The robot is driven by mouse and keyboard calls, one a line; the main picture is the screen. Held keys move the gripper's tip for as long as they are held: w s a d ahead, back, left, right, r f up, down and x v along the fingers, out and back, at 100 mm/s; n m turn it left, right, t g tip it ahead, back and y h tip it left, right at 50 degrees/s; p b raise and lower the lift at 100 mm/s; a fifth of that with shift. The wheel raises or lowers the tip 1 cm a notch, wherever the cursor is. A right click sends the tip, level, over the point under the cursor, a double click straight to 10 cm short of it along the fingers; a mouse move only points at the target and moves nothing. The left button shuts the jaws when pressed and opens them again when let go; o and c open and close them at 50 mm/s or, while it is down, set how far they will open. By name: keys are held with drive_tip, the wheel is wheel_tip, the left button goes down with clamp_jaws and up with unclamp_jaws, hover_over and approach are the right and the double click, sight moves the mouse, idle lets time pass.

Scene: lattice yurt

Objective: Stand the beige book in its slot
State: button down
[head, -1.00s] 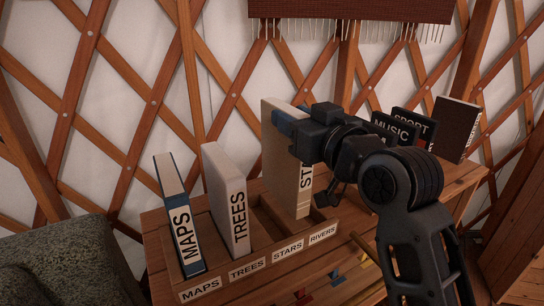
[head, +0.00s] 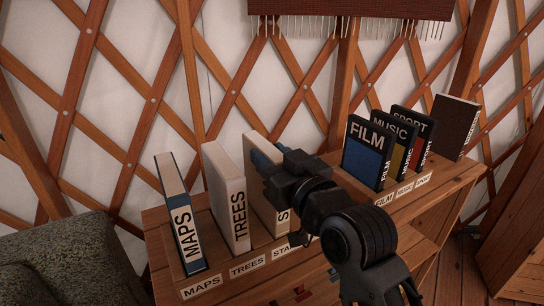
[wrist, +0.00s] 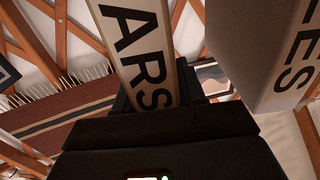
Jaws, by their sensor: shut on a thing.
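My gripper (head: 266,168) is shut on the beige book (head: 257,190), lettered STARS, from its right side. The book stands close to upright just right of the white TREES book (head: 230,200), behind the STARS label (head: 284,252) of the wooden rack (head: 217,266). Its lower end looks down in the rack, but my gripper and arm hide part of it, so I cannot tell whether it touches the bottom. In the wrist view the beige spine (wrist: 138,45) with the letters ARS rises from between my jaws, with the TREES book (wrist: 260,60) beside it at right, apart.
The blue and white MAPS book (head: 180,215) leans at the rack's left end. The dark FILM book (head: 366,155), MUSIC book and SPORT book stand right of my arm, with a brown book (head: 455,128) beyond. A grey cushioned seat (head: 65,255) is at lower left.

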drive_tip(key=shift+f, duration=0.1)
drive_tip(key=c, duration=0.7)
unclamp_jaws()
drive_tip(key=shift+o, duration=0.2)
drive_tip(key=shift+s+d, duration=0.1)
drive_tip(key=b+v, duration=0.2)
drive_tip(key=v, duration=0.9)
drive_tip(key=shift+s+d, duration=0.25)
drive_tip(key=shift+s, duration=0.05)
